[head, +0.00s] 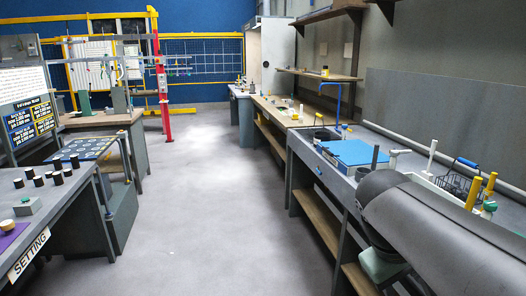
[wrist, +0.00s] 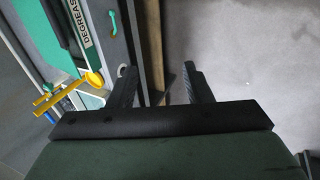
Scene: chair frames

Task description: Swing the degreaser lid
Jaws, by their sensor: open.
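The label lettered DEGREAS (wrist: 84,22) shows at the upper left in the wrist view, its end cut off or hidden. A teal-green surface (wrist: 45,40) lies left of it, and I cannot tell whether this is the lid. A green handle (wrist: 113,22) sits right of the label on a grey front. My gripper (wrist: 158,85) is open, its two dark fingers wide apart with nothing between them. It is beside the bench front, right of and below the label. In the head view my arm covers the near right bench, and my fingertips are hidden.
In the head view a flat blue panel (head: 352,152) lies on the right bench. A wire basket (head: 458,180) stands beyond my arm. The grey floor aisle (head: 205,190) is clear.

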